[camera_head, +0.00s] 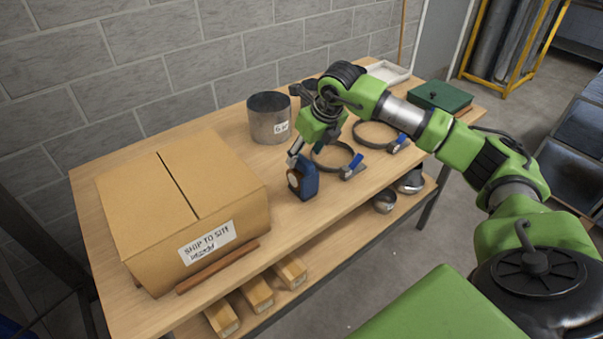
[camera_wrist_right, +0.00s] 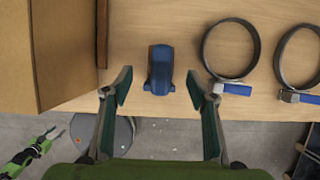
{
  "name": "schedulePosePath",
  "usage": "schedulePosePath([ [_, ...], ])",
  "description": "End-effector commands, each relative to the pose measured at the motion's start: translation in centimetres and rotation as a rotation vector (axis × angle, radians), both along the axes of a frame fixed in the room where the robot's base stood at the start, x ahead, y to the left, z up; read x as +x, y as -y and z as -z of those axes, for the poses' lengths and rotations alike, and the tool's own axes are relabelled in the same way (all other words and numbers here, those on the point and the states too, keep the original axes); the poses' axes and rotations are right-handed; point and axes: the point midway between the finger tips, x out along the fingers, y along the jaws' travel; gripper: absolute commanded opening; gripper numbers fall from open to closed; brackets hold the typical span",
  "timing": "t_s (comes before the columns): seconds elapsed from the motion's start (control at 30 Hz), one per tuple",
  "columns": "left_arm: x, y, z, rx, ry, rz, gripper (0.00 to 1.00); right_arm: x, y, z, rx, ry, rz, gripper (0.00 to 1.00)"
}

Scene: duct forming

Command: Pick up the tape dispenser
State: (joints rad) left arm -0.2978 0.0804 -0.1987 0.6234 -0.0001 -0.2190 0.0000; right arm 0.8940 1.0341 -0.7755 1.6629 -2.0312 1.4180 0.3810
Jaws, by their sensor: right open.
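The tape dispenser (camera_head: 308,181) is dark blue with a brown roll and stands upright near the front edge of the table, right of the cardboard box. In the right wrist view the dispenser (camera_wrist_right: 159,70) is seen from above, centred between the fingers. My right gripper (camera_head: 297,157) is close above and behind it in the head view. In the wrist view the right gripper (camera_wrist_right: 160,88) is open, with clear gaps to the dispenser on both sides. My left gripper (camera_wrist_right: 48,138) shows small at the wrist view's lower left, away from the dispenser; its jaws are unclear.
The large cardboard box (camera_head: 215,190) stands left, with a brown strip (camera_head: 217,268) before it. Two ring clamps with blue parts (camera_head: 337,156) (camera_head: 377,134) lie right of the dispenser. A metal cylinder (camera_head: 269,118), green case (camera_head: 440,97) and white tray (camera_head: 388,73) stand farther back.

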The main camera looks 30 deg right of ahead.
Motion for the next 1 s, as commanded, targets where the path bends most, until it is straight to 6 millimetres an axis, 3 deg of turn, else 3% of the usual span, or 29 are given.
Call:
schedulePosePath([
  [0.1, -1.8, -0.2, -0.6, 0.003, -0.026, 0.000, 0.40, 0.8, -0.2, 1.8, 0.002, -0.002, -0.002, 0.53],
  [0.2, -2.3, -0.2, -0.7, 0.003, -0.033, 0.000, 0.40, 1.2, -0.2, 2.8, 0.001, 0.000, -0.002, 0.53],
  [0.37, -1.4, -0.1, -1.3, 0.003, -0.021, 0.000, 0.40, 1.5, -0.2, 3.7, 0.002, -0.001, -0.001, 0.53],
  [0.57, 0.6, 0.0, -3.4, -0.001, 0.008, 0.001, 0.40, 2.5, -0.1, 6.4, 0.003, -0.003, -0.001, 0.53],
  [0.73, 0.5, 0.1, -3.6, -0.001, 0.007, 0.001, 0.40, 3.2, -0.1, 8.0, 0.002, 0.001, -0.002, 0.53],
  [0.97, -0.1, 0.0, -3.4, 0.000, -0.002, 0.002, 0.40, 3.2, -0.1, 8.2, 0.000, 0.002, -0.002, 0.53],
  [1.0, -0.2, 0.0, -3.4, 0.000, -0.004, 0.002, 0.40, 3.2, -0.1, 8.2, 0.000, 0.002, -0.002, 0.45],
])
